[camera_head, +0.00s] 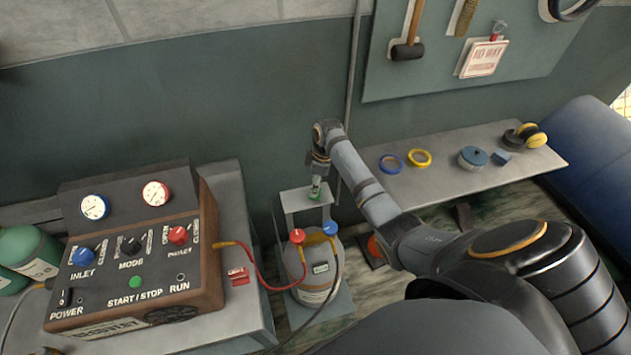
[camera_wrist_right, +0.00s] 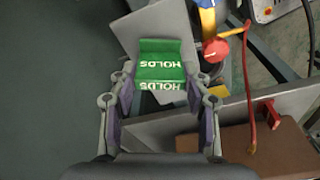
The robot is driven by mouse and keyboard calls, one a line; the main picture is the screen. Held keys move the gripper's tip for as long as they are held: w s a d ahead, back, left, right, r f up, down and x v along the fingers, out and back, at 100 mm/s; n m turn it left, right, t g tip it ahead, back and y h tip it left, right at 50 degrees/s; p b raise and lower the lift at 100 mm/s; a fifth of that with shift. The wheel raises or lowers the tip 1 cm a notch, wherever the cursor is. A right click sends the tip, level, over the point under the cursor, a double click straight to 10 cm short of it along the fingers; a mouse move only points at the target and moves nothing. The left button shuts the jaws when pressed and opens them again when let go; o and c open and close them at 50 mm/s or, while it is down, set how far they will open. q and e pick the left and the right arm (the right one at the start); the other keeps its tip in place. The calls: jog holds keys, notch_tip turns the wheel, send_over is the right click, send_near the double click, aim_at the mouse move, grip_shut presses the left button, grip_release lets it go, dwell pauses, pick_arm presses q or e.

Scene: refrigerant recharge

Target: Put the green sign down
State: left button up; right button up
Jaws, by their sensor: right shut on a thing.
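The green sign (camera_wrist_right: 160,68) has white "HOLDS" lettering and a folded shape in the right wrist view. My right gripper (camera_wrist_right: 160,90) is shut on it, with a finger at each side. In the head view the right gripper (camera_head: 316,180) points down over a small grey stand (camera_head: 293,198), with a little of the green sign (camera_head: 315,194) showing below the fingers. The sign is at the stand's top plate. I cannot tell whether it touches the plate. My left gripper is not in view.
A grey cylinder (camera_head: 318,283) with red and blue valve knobs and hoses stands in front of the stand. A control box (camera_head: 135,255) with gauges is at left, with a red tag (camera_head: 238,276) beside it. A shelf (camera_head: 440,178) holds tape rolls and earmuffs at right.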

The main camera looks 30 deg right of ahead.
aim_at(321, 193)
jog(key=shift+f, duration=0.15)
jog(key=shift+f, duration=0.1)
jog(key=o, duration=1.1)
jog(key=shift+o, duration=0.2)
notch_tip(321, 193, up, 12)
jog(key=s+d+b, duration=0.1)
jog(key=b, duration=0.1)
jog(key=shift+d+b, duration=0.2)
jog(key=shift+b, duration=0.15)
jog(key=shift+s, duration=0.1)
